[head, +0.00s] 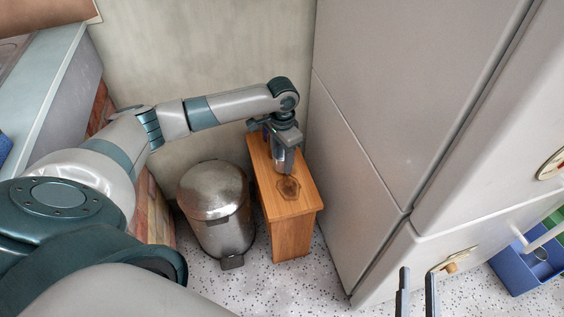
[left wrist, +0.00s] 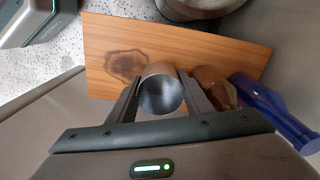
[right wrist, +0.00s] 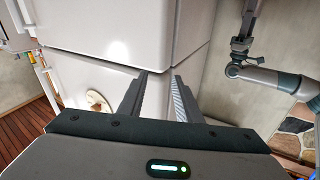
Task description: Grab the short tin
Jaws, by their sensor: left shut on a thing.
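The short tin (left wrist: 160,95) is a round grey metal tin, seen from above in the left wrist view. It is between the two fingers of my left gripper (left wrist: 158,100), which is shut on it. In the head view my left gripper (head: 284,160) points down over the wooden stool (head: 282,207), and the tin is mostly hidden by it. I cannot tell whether the tin touches the stool top. My right gripper (head: 416,290) is open and empty, in front of the white cabinet; its spread fingers also show in the right wrist view (right wrist: 160,88).
A brown object (left wrist: 212,86) and a blue bottle-like object (left wrist: 268,102) are close beside the tin. A metal pedal bin (head: 216,205) stands left of the stool. A tall pale cabinet (head: 385,100) stands close on the right. A blue crate (head: 520,272) is at far right.

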